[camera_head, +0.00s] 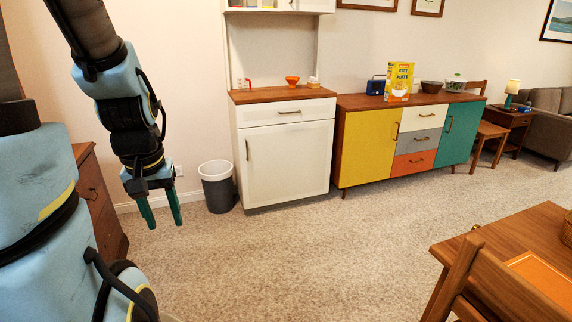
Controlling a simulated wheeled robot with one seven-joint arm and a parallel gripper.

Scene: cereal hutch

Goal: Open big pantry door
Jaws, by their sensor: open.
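A tall white hutch (285,5) stands against the back wall. Its large lower white door (290,162) is shut and has a vertical handle (247,149) near its left edge. A white drawer (287,113) above the door is also shut. My gripper (163,222) hangs at the left, pointing down, with its two green fingers apart and nothing between them. It is left of the hutch and nearer to me, touching neither the door nor the handle.
A grey bin (218,190) stands at the hutch's left side, close to the door. A colored sideboard (367,147) bearing a yellow cereal box (399,82) adjoins on the right. A wooden table (520,235) and chair (500,292) are front right. Carpet (285,255) before the hutch is clear.

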